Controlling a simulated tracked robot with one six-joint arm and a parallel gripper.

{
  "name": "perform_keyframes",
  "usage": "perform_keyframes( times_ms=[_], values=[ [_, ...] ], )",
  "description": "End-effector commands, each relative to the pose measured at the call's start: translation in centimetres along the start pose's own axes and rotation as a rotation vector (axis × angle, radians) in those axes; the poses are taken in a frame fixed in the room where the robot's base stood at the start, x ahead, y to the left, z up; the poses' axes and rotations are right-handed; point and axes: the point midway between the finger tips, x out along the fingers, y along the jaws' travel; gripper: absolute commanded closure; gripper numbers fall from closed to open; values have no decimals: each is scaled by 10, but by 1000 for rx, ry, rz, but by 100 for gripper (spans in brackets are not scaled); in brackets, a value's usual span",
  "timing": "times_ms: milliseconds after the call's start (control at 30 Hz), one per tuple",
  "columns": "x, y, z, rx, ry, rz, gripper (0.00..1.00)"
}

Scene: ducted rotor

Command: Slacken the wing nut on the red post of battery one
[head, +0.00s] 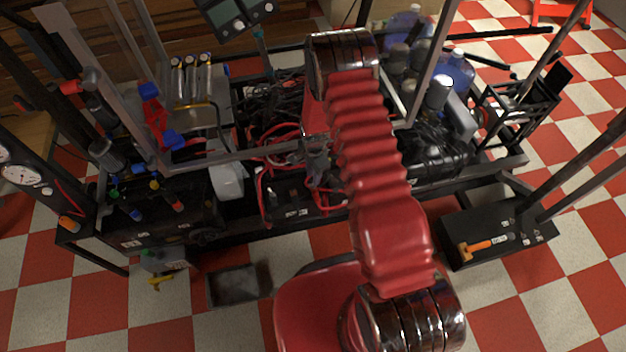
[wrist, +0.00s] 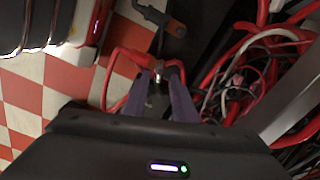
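My gripper (wrist: 159,76) shows in the wrist view with its two dark purple fingers apart. A small shiny metal piece (wrist: 159,72), perhaps the wing nut or post top, lies between or just beyond the fingertips. Thick red cable (wrist: 130,58) loops around that spot. I cannot tell whether the fingers touch the metal. In the head view my gripper (head: 317,155) is small and low among red cables, over the dark battery area (head: 290,203) at the frame's front edge. The battery number and the post's colour cannot be read.
Tangled red and white cables (wrist: 262,58) crowd the right of the wrist view, beside a grey frame bar (wrist: 285,108). In the head view a grey bar (head: 235,158) crosses close to my gripper. A dark tray (head: 238,286) lies on the checkered floor in front.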

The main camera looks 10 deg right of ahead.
Motion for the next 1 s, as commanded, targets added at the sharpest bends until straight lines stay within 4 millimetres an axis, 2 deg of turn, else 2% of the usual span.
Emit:
perform_keyframes(
  times_ms=[100, 300, 700, 1000],
  values=[
    [15, 1, 0, 0, -1, 2, 75],
    [32, 0, 0, 0, 0, 1, 75],
    [38, 0, 0, 1, 0, 0, 75],
    [38, 0, 0, 1, 0, 0, 95]
  ],
)
